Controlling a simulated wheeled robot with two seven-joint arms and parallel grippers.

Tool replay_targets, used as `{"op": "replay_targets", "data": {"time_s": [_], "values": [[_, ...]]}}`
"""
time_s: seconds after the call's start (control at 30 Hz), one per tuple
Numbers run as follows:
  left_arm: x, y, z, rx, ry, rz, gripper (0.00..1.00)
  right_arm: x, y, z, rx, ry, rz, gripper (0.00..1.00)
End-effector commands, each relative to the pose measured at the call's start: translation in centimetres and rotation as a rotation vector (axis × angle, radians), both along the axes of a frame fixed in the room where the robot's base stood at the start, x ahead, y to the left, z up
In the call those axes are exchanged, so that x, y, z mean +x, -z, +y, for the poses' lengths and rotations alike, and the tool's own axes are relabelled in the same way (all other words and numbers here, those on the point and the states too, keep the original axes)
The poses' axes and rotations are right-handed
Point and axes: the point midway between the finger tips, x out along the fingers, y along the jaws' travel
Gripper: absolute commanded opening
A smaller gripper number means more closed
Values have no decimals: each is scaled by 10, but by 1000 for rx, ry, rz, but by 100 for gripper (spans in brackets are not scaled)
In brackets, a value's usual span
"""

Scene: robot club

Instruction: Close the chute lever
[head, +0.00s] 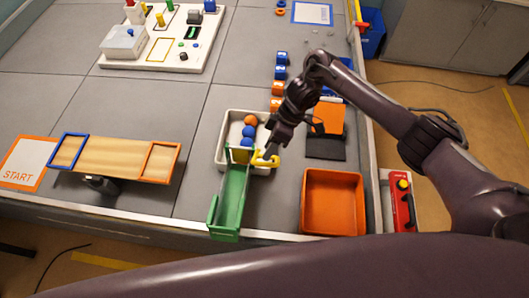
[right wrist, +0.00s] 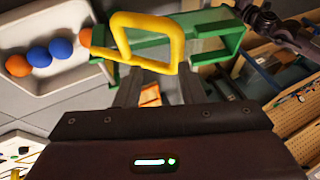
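The green chute (head: 232,200) slopes from the white tray (head: 226,126) toward the table's front edge. A yellow lever (head: 264,161) sits at its tray end; in the right wrist view its handle is a yellow loop (right wrist: 178,48). My right gripper (head: 270,150) is just above the lever in the head view. In the right wrist view its two fingers (right wrist: 160,90) are apart, with the loop just beyond their tips; I cannot tell whether they touch it. Orange and blue balls (right wrist: 61,48) lie in a row in the tray, an orange one nearest the lever. My left gripper is out of view.
An orange bin (head: 333,204) stands right of the chute. A wooden ramp (head: 118,158) with blue and orange frames is at the left. Small blue and orange blocks (head: 280,73) line up behind the tray. A red box with a yellow button (head: 402,184) is at the right edge.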

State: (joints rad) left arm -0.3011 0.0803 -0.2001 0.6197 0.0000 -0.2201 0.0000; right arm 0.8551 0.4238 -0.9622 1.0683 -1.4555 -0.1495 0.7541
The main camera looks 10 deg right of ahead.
Motion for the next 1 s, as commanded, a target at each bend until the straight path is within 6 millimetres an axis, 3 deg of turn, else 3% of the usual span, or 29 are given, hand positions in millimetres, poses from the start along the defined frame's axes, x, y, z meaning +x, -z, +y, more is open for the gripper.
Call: {"op": "replay_targets", "data": {"time_s": [0.1,0.3,1.0], "values": [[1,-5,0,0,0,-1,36,3,-22,-10,0,-3,-2,36],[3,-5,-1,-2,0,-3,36,5,-40,-17,3,-8,1,36],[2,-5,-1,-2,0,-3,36,4,-43,-17,7,-10,7,36]]}}
